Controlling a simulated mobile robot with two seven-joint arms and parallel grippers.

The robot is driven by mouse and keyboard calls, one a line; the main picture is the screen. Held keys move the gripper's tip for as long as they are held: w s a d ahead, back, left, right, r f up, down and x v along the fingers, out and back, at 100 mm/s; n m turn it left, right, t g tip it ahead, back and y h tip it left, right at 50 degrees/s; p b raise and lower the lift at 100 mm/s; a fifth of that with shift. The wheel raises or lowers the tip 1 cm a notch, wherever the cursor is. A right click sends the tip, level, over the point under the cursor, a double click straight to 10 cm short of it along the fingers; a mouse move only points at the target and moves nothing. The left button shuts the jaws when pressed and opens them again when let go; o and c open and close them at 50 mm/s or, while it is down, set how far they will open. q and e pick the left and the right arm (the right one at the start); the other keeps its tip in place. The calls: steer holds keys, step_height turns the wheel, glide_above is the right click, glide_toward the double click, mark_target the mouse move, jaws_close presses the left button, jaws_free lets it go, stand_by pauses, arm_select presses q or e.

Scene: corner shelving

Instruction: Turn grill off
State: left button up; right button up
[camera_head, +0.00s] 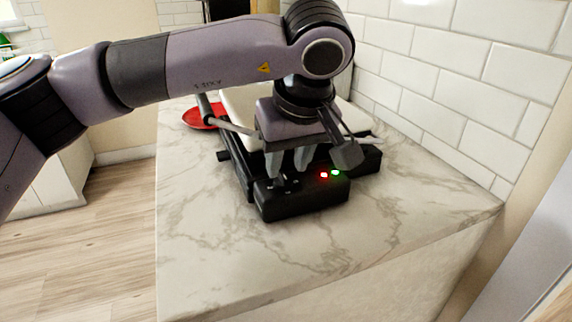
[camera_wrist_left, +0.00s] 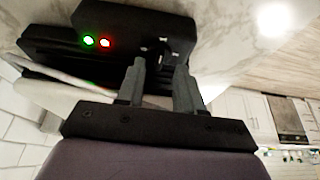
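The grill (camera_head: 305,201) is a black appliance with a pale top on the marble counter, and its front control box carries a lit red light and a lit green light. The box and lights also show in the left wrist view (camera_wrist_left: 125,22). My left gripper (camera_head: 287,178) points down over the control box, its two grey fingers slightly apart around or just above a small dark control. In the left wrist view its fingertips (camera_wrist_left: 159,66) sit close to that control with a gap between them. Whether they touch it is unclear. My right gripper is in neither view.
A red plate (camera_head: 200,117) lies on the counter (camera_head: 215,260) behind and left of the grill. A white tiled wall (camera_head: 450,85) stands close on the right. The counter in front of the grill is bare.

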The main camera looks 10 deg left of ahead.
mark_target(283, 179)
arm_select(q)
steer(key=shift+x, duration=1.2)
steer(key=shift+c, duration=0.3)
jaws_close()
